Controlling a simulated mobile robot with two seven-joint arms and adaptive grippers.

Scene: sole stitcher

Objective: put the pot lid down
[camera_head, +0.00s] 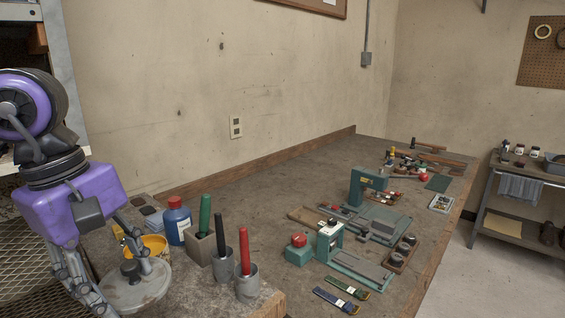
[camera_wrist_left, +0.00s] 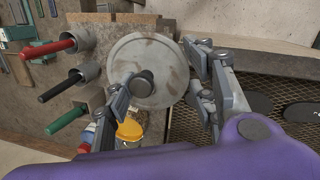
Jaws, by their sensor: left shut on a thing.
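The pot lid (camera_head: 140,293) is a grey, stained round disc with a dark knob, at the lower left of the head view near the bench's front left end. It also shows in the wrist view (camera_wrist_left: 163,52), face-on with its knob toward the palm. My left gripper (camera_head: 118,272) is shut on the lid, with its fingers to either side of the knob. A finger hides part of the lid's edge, and what lies under the lid is hidden. My right gripper is not in view.
Mesh shelving (camera_head: 25,258) is at left. Teal stitching tools (camera_head: 330,240) lie further along the bench.

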